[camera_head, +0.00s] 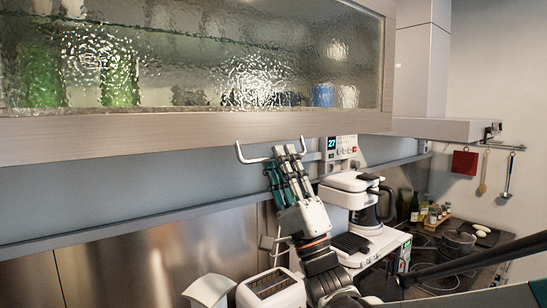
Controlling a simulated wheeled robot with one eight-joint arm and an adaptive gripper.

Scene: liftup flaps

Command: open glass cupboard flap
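The glass cupboard flap has a wooden frame (180,130) around textured glass (190,50). It spans the upper part of the view and looks closed. A thin metal bar handle (243,154) hangs below its lower edge. My gripper (284,158) reaches up from below, with its fingertips at the right part of the handle. The fingers overlap the handle in the picture, and part of the bar is hidden behind them. Whether they touch or enclose it, and how far apart they are, cannot be made out.
A white coffee machine (345,190) stands right of my gripper, and a white toaster (270,290) is below it. A range hood (440,129) adjoins the cupboard at right.

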